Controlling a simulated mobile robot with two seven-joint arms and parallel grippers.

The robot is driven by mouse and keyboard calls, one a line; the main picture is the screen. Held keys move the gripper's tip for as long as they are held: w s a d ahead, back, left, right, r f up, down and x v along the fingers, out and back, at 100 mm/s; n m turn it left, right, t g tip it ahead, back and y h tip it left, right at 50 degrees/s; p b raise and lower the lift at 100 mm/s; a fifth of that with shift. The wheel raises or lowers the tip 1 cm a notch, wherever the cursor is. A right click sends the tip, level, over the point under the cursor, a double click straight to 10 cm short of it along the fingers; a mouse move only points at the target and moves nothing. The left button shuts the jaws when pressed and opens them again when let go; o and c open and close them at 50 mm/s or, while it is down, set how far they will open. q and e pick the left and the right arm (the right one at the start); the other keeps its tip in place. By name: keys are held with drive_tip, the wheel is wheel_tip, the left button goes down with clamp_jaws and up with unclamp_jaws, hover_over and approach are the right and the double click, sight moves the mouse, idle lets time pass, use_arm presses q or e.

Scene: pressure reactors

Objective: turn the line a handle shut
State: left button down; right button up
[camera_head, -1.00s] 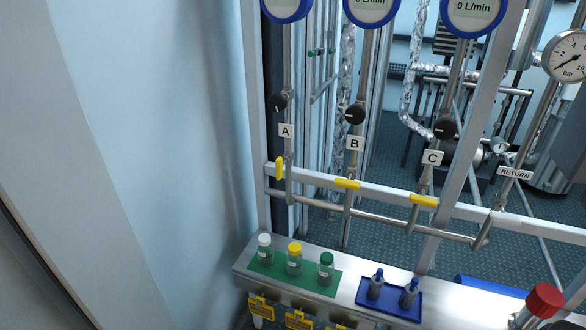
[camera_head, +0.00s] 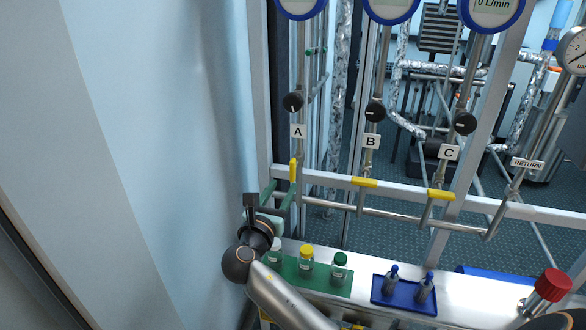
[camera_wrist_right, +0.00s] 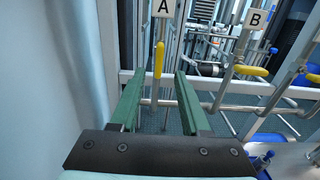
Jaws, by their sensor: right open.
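The line A handle (camera_head: 293,169) is a yellow lever below the "A" label (camera_head: 298,131). It stands upright, along its pipe. In the right wrist view the handle (camera_wrist_right: 159,61) shows in the gap between the two green fingers, near the level of their tips. My right gripper (camera_head: 284,188) is open and empty, reaching up from below with its fingers just under and beside the handle. I cannot tell whether a finger touches it. The line B handle (camera_head: 365,182) and line C handle (camera_head: 441,195) lie crosswise to their pipes. My left gripper is out of view.
Capped bottles (camera_head: 340,268) stand on a green mat on the shelf below, partly behind my right arm. A blue tray (camera_head: 402,300) holds two grey-and-blue pieces. A pale wall (camera_head: 170,150) is close on the left. A white rail (camera_head: 330,178) runs behind the handles.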

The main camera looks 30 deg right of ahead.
sight(291, 171)
drive_tip(key=x, duration=0.9)
drive_tip(key=shift+w+d, duration=0.25)
drive_tip(key=shift+w, duration=0.1)
clamp_jaws()
